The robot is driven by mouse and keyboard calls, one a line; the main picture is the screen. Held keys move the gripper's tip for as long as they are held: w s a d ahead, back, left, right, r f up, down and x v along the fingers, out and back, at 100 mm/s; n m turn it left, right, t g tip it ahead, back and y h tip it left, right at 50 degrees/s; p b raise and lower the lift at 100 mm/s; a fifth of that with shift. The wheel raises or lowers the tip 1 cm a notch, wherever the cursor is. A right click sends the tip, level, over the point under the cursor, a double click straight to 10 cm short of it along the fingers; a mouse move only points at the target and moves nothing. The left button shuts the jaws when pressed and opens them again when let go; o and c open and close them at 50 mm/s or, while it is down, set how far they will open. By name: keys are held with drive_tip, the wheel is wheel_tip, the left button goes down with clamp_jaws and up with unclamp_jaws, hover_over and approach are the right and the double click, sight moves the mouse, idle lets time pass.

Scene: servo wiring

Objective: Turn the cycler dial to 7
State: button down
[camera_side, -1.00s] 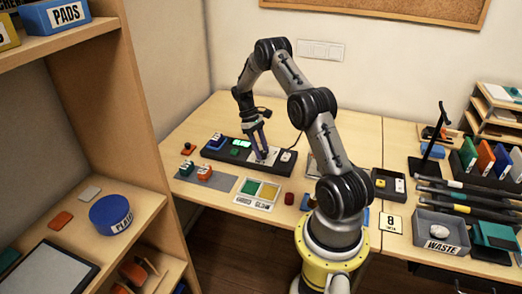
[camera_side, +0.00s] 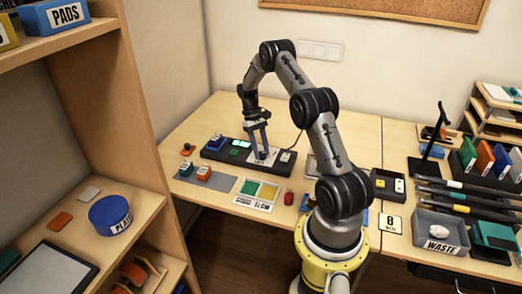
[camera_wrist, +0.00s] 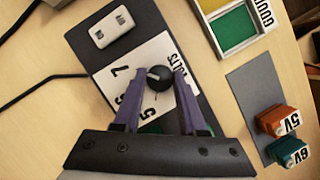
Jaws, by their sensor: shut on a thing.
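The cycler (camera_side: 222,154) is a long dark box at the back of the table, with a lit green display. In the wrist view its white dial plate (camera_wrist: 128,70) shows the digits 7, 6 and 5, partly covered by my fingers. The dial (camera_wrist: 159,78) is a round black knob with a pale pointer mark toward the left of the picture. The exact number it points at is hard to tell. My gripper (camera_wrist: 160,75) has its purple fingers on both sides of the knob, shut on it. In the side view my gripper (camera_side: 263,156) points down at the cycler.
A white switch block (camera_wrist: 111,27) sits on the cycler beside the dial plate. Orange (camera_wrist: 278,120) and teal (camera_wrist: 287,150) blocks stand on a grey mat (camera_wrist: 250,90). A tray with green and yellow compartments (camera_side: 258,190) lies in front.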

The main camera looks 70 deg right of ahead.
drive_tip(key=shift+c, duration=2.3)
unclamp_jaws()
drive_tip(key=v, duration=1.4)
